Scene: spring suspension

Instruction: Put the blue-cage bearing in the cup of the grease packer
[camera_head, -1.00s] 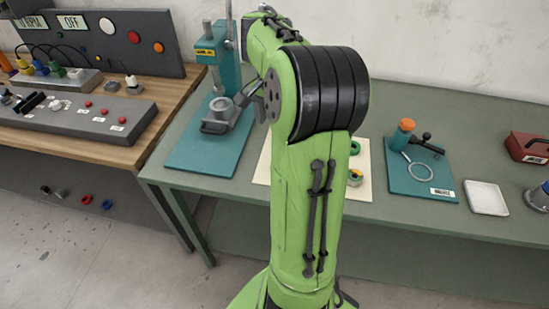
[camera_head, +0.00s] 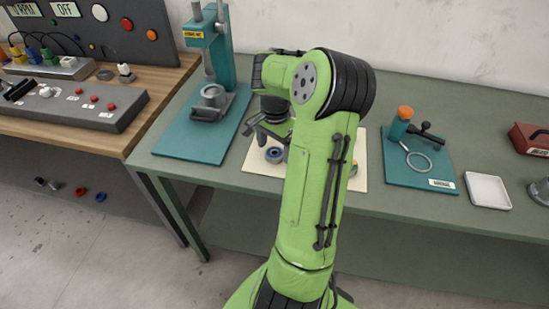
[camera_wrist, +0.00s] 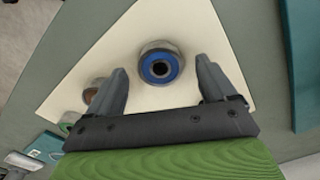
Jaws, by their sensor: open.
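The blue-cage bearing (camera_wrist: 161,65) sits on a cream sheet (camera_wrist: 196,28) in the wrist view, between and just beyond my open fingertips. It also shows in the head view (camera_head: 274,155), below my gripper (camera_head: 268,132). In the wrist view my gripper (camera_wrist: 161,82) is open and empty, its two fingers either side of the bearing's near edge; I cannot tell the height gap. The grease packer (camera_head: 208,45) is a teal press on a teal base, left of my arm. Its grey cup (camera_head: 213,96) stands on the base and looks empty, though its inside is small here.
Another bearing (camera_wrist: 93,90) lies by my left finger in the wrist view, with a green-ringed one (camera_wrist: 68,122) beyond. A teal board (camera_head: 420,165) with an orange-capped tool and a ring, and a white tray (camera_head: 487,190), stand right. A control panel (camera_head: 75,100) is left.

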